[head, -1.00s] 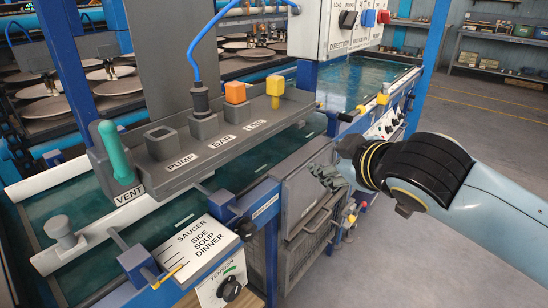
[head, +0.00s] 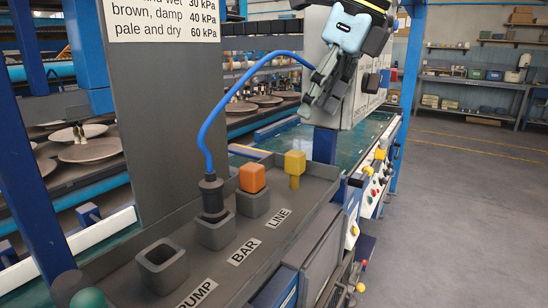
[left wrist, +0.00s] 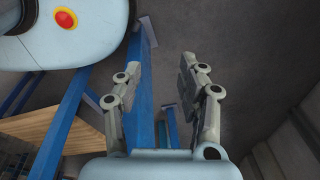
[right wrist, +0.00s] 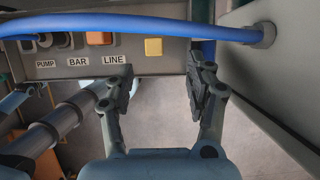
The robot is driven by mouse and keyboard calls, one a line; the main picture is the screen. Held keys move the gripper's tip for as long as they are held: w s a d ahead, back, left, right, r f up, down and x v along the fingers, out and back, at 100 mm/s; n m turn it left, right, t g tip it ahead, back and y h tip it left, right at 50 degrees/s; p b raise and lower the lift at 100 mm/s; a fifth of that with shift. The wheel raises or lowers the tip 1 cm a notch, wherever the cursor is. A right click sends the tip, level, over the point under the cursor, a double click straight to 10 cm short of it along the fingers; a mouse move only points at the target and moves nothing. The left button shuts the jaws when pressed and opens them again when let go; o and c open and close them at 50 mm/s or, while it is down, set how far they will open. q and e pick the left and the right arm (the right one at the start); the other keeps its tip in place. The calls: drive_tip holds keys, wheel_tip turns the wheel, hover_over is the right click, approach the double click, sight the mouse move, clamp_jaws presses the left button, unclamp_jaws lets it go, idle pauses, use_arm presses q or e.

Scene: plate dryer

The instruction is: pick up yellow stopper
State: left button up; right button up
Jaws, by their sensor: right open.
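The yellow stopper (head: 295,164) has a block head on a narrower stem and stands upright in the grey tray, near its far end by the LINE label. It also shows in the right wrist view (right wrist: 153,47), ahead of and between the fingers. My right gripper (head: 320,97) is open and empty, above and to the right of the stopper in the head view, apart from it. Its spread fingers show in the right wrist view (right wrist: 160,78). My left gripper (left wrist: 160,80) is open and empty in its wrist view and outside the head view.
A blue cable (head: 205,130) arches from a black plug (head: 211,195) in a socket up towards the control box (head: 312,60); it crosses the right wrist view. An orange stopper (head: 252,178) sits in a neighbouring socket. An empty socket (head: 162,264) is nearer. Open floor lies right.

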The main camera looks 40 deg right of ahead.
sight(297, 153)
drive_tip(key=p+x, duration=0.2)
drive_tip(key=x, duration=0.3)
drive_tip(key=shift+s+a+f, duration=0.1)
drive_tip(key=shift+f, duration=0.1)
drive_tip(key=shift+a+f+p, duration=0.2)
drive_tip(key=shift+f+p, duration=0.2)
drive_tip(key=shift+f, duration=0.1)
drive_tip(key=x, duration=0.3)
drive_tip(key=shift+s+a+f, duration=0.1)
drive_tip(key=shift+a+f, duration=0.1)
drive_tip(key=shift+a, duration=0.05)
drive_tip(key=shift+w+f, duration=0.2)
drive_tip(key=shift+f, duration=0.2)
use_arm(q)
drive_tip(key=shift+g, duration=0.4)
drive_tip(key=s+r, duration=0.1)
drive_tip(key=s, duration=0.1)
drive_tip(key=s+r, duration=0.2)
drive_tip(key=shift+r, duration=0.1)
drive_tip(key=shift+w, duration=0.1)
